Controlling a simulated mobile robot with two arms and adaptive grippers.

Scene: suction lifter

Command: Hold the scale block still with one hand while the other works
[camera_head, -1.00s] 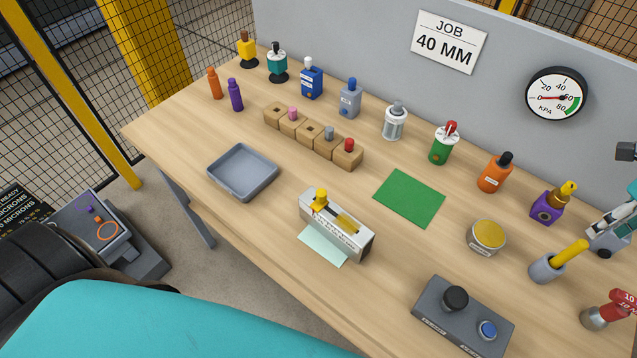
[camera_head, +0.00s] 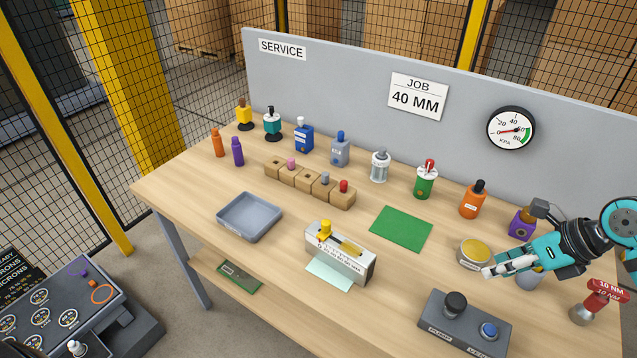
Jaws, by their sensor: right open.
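The scale block (camera_head: 352,264) is a pale metal block with a printed scale on its front and a yellow knob (camera_head: 325,230) on top at its left end. It stands upright on the table, at the back edge of a pale green sheet (camera_head: 333,275). My right gripper (camera_head: 491,270) is open and empty, beside the yellow-lidded tin and well to the right of the block. It partly hides the grey cup behind it. My left gripper is not in view.
A pump and vent box (camera_head: 440,325) stands at the front right. A grey tray (camera_head: 249,217) lies left of the block, a green mat (camera_head: 401,229) behind it. Wooden holders (camera_head: 310,184) and several bottles line the back. A round tin (camera_head: 473,252) and red-topped tool (camera_head: 602,298) stand right.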

